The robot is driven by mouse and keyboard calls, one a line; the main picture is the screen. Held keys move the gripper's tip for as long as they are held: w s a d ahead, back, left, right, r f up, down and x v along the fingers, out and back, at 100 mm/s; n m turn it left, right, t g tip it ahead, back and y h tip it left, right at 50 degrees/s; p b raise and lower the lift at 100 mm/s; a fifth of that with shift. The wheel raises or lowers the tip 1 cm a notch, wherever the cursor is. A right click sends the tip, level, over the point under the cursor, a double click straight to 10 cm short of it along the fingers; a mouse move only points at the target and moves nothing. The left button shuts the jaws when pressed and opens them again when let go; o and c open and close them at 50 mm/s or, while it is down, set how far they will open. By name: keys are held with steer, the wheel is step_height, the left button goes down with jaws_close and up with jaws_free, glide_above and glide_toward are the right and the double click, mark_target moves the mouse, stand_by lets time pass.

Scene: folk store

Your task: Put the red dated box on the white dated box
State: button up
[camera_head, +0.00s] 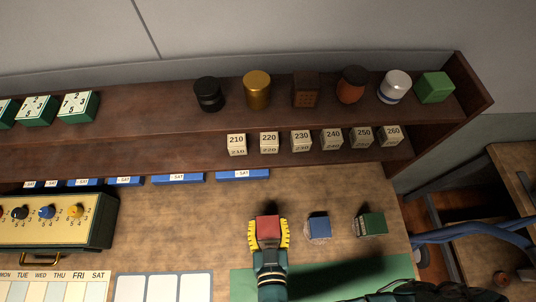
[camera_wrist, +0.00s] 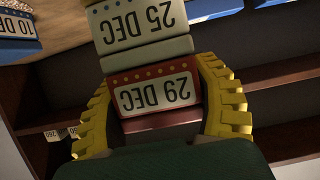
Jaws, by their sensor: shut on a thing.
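The red dated box (camera_wrist: 158,95), marked 29 DEC, sits between the two yellow fingers of my gripper (camera_wrist: 165,108), which is shut on it. The wrist view is upside down, with the table toward its top. The white dated box (camera_wrist: 135,25), marked 25 DEC, is directly below the red box there, lined up with it. The two look in contact or nearly so; I cannot tell which. In the head view the red box (camera_head: 268,228) shows from above between the fingers of my gripper (camera_head: 268,234), and the white box is hidden beneath it.
A blue box (camera_head: 318,227) stands close right of my gripper, and a green box (camera_head: 370,224) farther right. A yellow dial case (camera_head: 60,222) is at the left. The wooden shelf (camera_head: 180,128) behind holds numbered cubes and jars. Bare table lies left of my gripper.

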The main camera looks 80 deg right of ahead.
mark_target(268, 236)
steer(key=o, duration=1.2)
steer(key=shift+o, duration=0.2)
steer(key=shift+r, duration=0.15)
steer(key=v, duration=0.2)
steer(key=p+v, duration=0.1)
steer(key=v, duration=0.2)
steer(key=p+v, duration=0.1)
steer(key=v, duration=0.2)
steer(key=shift+w+r, duration=0.15)
steer(key=shift+r, duration=0.3)
steer(key=a+p, duration=0.1)
steer(key=p, duration=0.2)
steer(key=s+a+p, duration=0.1)
steer(key=p, duration=0.3)
steer(key=a+p, duration=0.1)
steer(key=p, duration=0.3)
steer(key=shift+s+a+r, duration=0.2)
steer(key=shift+a+r, duration=0.05)
steer(key=shift+r, duration=0.05)
